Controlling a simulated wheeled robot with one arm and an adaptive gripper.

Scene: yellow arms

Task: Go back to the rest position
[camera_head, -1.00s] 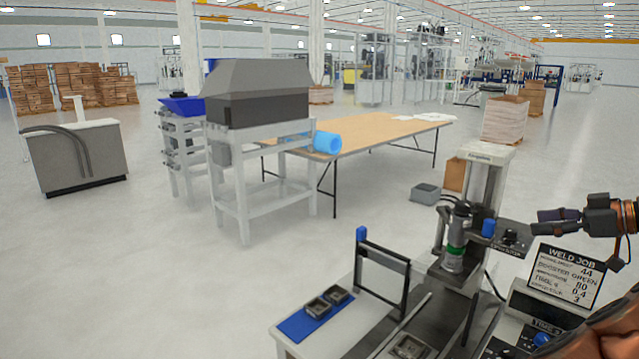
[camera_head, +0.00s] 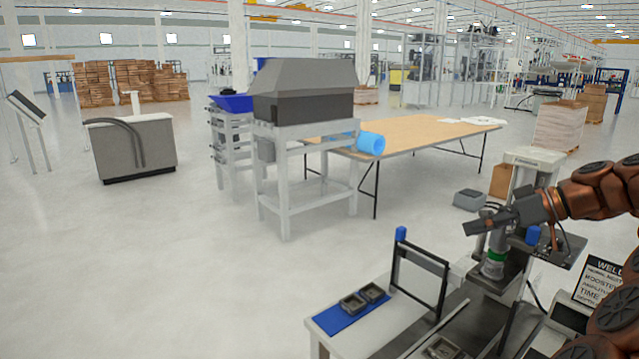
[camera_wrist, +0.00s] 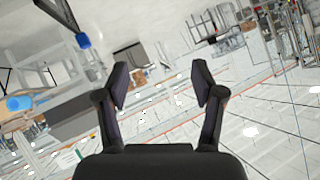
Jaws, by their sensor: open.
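My gripper (camera_head: 472,228) is in the head view at the right, above the welding machine, pointing left. In the wrist view its two black fingers (camera_wrist: 160,88) stand apart with nothing between them. My brown arm enters from the right edge of the head view. The welding machine (camera_head: 520,170) has a grey column, and a green-banded cylinder (camera_head: 495,262) stands below my gripper. Part of the machine is hidden behind my arm.
A bench holds a blue mat (camera_head: 338,317) with two small grey parts and a black frame (camera_head: 420,262) with a blue knob. A weld job sign (camera_head: 597,282) is at the right. A wooden-top table (camera_head: 430,135) stands behind.

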